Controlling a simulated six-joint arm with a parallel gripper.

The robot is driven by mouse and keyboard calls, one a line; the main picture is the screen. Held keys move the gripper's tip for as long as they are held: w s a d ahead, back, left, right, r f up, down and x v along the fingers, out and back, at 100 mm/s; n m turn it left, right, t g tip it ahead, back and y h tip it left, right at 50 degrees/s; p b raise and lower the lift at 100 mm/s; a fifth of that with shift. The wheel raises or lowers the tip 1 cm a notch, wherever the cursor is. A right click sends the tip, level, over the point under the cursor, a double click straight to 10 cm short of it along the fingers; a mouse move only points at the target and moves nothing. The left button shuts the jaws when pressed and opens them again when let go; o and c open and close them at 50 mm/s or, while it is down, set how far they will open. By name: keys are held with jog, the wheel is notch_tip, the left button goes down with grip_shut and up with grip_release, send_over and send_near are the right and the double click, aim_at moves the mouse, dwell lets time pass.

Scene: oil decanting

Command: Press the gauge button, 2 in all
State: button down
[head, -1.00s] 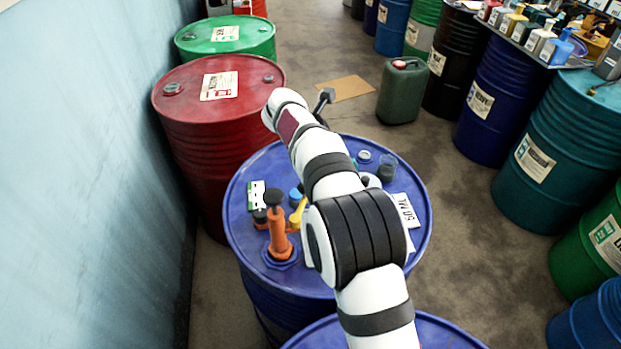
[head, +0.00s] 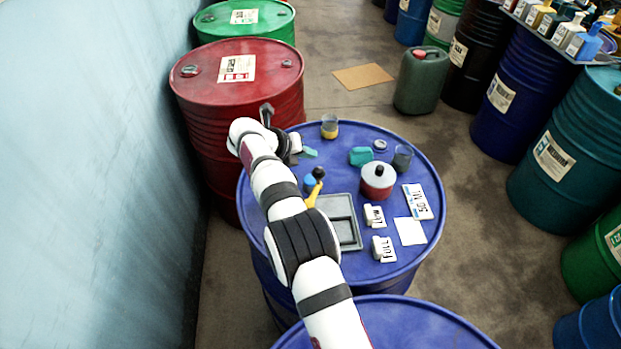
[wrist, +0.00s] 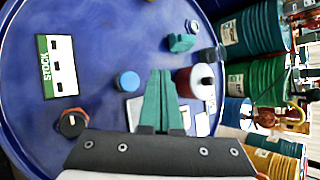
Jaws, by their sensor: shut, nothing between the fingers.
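My gripper (head: 309,152) is over the back left of the blue drum's top in the head view. In the wrist view its green fingers (wrist: 161,72) are together and empty, above the drum top. A round red and white pot with a black knob (head: 377,182) stands right of centre on the drum; it also shows right of the fingers in the wrist view (wrist: 196,82). A blue round cap (wrist: 128,80) is left of the fingers. An orange piece with a black knob (wrist: 72,123) is at lower left. I cannot tell which piece is the gauge button.
The blue drum top (head: 290,160) holds a grey tray (head: 347,232), LOW (head: 374,217) and FULL (head: 383,249) cards, a 50 ML card (head: 417,202), a yellow-filled beaker (head: 329,127) and a dark glass (head: 403,158). A STOCK card (wrist: 60,66) lies left. A red drum (head: 235,90) stands behind.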

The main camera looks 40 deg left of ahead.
aim_at(308, 182)
jog(key=shift+f, duration=3.25)
jog(key=shift+f, duration=0.4)
jog(key=shift+f, duration=0.45)
jog(key=shift+r, duration=0.85)
jog(key=shift+r, duration=2.55)
dwell(0.3)
